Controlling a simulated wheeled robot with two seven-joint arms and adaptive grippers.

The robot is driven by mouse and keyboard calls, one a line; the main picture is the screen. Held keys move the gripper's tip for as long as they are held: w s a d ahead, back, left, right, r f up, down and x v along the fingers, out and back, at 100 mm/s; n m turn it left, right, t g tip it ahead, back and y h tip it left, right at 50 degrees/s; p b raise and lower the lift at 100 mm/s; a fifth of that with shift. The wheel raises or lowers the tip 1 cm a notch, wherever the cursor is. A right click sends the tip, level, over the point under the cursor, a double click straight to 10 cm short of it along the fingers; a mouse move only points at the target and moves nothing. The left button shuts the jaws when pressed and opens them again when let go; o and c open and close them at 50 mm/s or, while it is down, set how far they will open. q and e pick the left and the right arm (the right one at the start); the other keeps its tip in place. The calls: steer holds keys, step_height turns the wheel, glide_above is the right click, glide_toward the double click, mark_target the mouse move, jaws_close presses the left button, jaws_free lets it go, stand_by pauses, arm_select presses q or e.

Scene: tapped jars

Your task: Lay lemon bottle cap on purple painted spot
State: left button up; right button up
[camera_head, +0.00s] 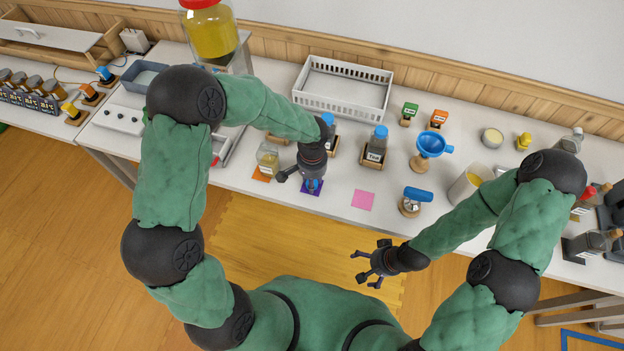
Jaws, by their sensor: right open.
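The purple painted spot (302,187) is on the white table near its front edge. My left gripper (304,182) is low over this spot and hides much of it. A small blue thing (313,184) shows at its fingers; I cannot tell whether it is held. I cannot pick out the lemon bottle cap for sure; a small yellow piece (523,141) stands at the back right. My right gripper (370,268) is open and empty, in front of the table edge and over the floor.
A pink spot (363,200) is bare. A blue funnel (431,145), a blue-handled piece (417,195) and a bottle in a wooden holder (376,146) stand nearby. A white basket (343,88) is behind.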

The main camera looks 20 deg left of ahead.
arm_select(q)
steer(key=o, duration=1.1)
steer(key=shift+o, duration=0.2)
steer(key=shift+r, duration=0.1)
step_height(320, 180, up, 12)
